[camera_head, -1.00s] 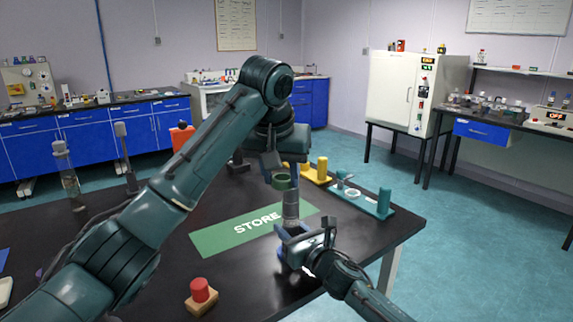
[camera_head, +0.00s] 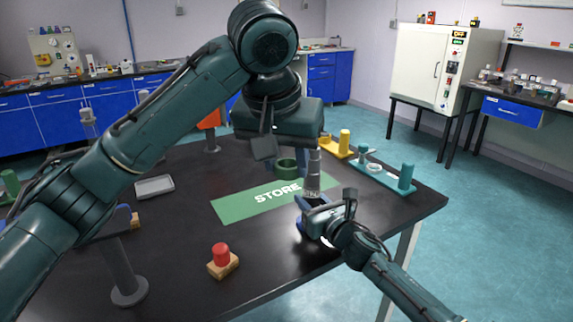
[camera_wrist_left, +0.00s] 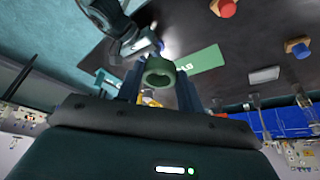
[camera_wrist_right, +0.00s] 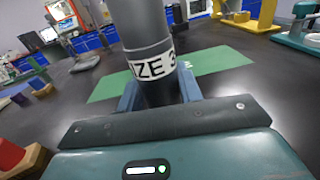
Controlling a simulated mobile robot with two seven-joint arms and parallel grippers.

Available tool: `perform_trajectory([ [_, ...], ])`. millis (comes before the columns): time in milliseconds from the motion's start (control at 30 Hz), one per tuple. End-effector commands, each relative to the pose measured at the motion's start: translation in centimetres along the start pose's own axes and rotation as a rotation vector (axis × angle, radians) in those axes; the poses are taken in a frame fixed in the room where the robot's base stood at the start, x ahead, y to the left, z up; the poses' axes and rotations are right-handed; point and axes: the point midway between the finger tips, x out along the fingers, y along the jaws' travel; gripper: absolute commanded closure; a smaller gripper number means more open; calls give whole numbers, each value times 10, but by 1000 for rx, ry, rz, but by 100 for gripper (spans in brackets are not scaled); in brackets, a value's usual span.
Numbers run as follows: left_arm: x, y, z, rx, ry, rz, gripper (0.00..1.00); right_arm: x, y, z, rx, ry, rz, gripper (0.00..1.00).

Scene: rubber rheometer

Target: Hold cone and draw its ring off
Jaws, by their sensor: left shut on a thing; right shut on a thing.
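The grey cone (camera_head: 314,180) stands upright near the right end of the green STORE mat. My right gripper (camera_head: 316,205) is shut around its lower part. The right wrist view shows the cone (camera_wrist_right: 146,50) between the fingers, with a white size label. The green ring (camera_head: 287,168) is held by my left gripper (camera_head: 284,158), left of the cone's upper part in the head view. In the left wrist view the ring (camera_wrist_left: 158,72) sits between the fingers, its opening showing. The ring appears off the cone. The cone's foot is partly hidden by my right gripper.
The STORE mat (camera_head: 240,208) lies on the black table. A teal stand (camera_head: 385,178) and a yellow stand (camera_head: 338,150) are behind to the right. A red cylinder (camera_head: 221,254) on a wooden block is at the front. A grey tray (camera_head: 155,187) lies left.

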Motion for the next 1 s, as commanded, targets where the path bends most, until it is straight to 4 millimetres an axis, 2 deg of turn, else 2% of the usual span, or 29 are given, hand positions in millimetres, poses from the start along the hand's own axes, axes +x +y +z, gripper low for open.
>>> perform_trajectory([
  [500,-26,0,-11,1,1,0,84,0,0,-2,1,3,-1,91],
  [967,-28,0,-12,1,0,0,84,0,0,-2,2,3,0,91],
  [1000,-28,0,-12,1,0,0,84,0,0,-2,2,3,0,64],
])
